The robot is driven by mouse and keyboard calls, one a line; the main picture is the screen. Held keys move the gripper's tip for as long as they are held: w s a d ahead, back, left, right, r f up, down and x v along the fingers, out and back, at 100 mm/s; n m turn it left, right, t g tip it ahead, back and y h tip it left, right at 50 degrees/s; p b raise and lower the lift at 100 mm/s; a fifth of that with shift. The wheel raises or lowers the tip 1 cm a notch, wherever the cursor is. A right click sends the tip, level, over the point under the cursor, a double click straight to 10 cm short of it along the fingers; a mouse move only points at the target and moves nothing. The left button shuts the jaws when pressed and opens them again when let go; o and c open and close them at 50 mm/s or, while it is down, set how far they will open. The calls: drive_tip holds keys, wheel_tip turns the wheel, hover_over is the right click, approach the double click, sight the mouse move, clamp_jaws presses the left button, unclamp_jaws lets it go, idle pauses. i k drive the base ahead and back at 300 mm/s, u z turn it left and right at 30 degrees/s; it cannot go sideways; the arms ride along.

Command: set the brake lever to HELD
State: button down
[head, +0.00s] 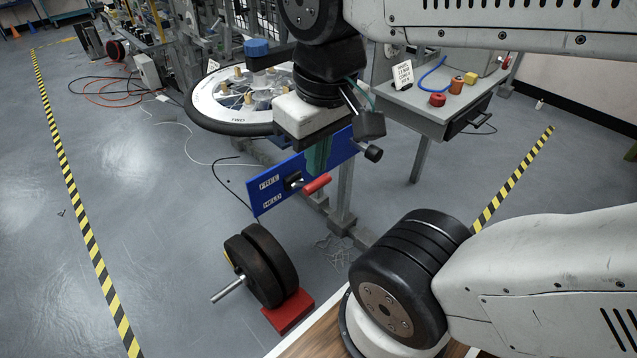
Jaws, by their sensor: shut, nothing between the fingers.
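The brake lever has a red grip (317,184) and a black pivot, and stands out from a blue panel (340,148) in the middle of the head view. The panel carries a FREE label (269,183) above a HELD label (272,200), left of the pivot. The red grip points right and slightly up, away from the labels; I cannot tell which setting it marks. My gripper (319,155) hangs just above the lever, in front of the panel in the picture. Its greenish fingers are shut and empty. Contact with the lever cannot be made out.
A spoked wheel (205,108) lies level behind the panel. A black knob (374,153) sticks out at the panel's right. Black weight discs (262,266) on a bar rest against a red block (288,311) below. A grey side table (425,108) stands right.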

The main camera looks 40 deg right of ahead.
sight(309, 187)
drive_tip(key=z, duration=0.75)
drive_tip(key=k, duration=0.85)
drive_tip(key=u, duration=0.7)
drive_tip(key=i, duration=0.5)
